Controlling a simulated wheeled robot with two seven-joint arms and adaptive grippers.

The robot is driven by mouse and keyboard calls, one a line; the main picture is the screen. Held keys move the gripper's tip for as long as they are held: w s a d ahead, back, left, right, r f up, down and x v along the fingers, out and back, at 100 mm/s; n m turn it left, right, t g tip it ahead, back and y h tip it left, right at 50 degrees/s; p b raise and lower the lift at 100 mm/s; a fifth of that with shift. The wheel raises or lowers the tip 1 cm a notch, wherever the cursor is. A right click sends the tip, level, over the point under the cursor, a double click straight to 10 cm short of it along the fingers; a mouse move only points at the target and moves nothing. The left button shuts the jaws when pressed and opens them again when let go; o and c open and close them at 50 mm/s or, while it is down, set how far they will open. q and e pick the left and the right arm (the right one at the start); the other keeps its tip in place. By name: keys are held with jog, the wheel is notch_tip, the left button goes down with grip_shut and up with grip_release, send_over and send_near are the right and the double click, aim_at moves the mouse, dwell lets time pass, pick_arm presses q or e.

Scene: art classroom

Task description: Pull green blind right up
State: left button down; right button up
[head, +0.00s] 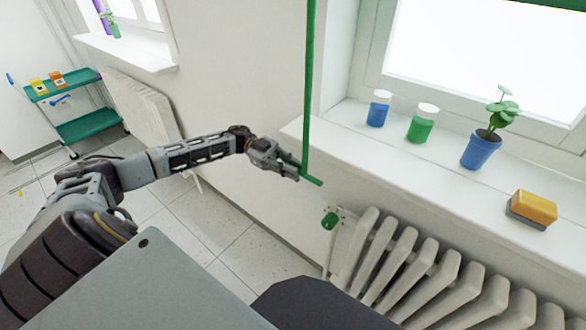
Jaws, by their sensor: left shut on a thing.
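A green rod (309,80) hangs down along the wall left of the near window and bends into a short green handle (312,180) at its lower end. My left gripper (294,172) is at the bottom of the rod, shut on it by the handle. A thin green edge of the blind (545,3) shows at the top right, above the bright window pane. The rest of the blind is out of the picture. My right gripper is not in view.
A blue jar (378,110), a green jar (421,126), a potted plant (481,148) and a yellow sponge (532,208) stand on the sill. A white radiator (410,270) with a green valve knob (329,221) is below. A green cart (75,87) stands far left.

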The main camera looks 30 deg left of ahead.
pick_arm(q)
jog(key=c, duration=1.6)
grip_release()
jog(key=shift+o, duration=0.7)
jog(key=shift+w+a, duration=0.1)
jog(key=shift+a, duration=0.05)
jog(key=a, duration=1.1)
jog(key=shift+w+a, duration=0.3)
jog(key=shift+w, duration=0.1)
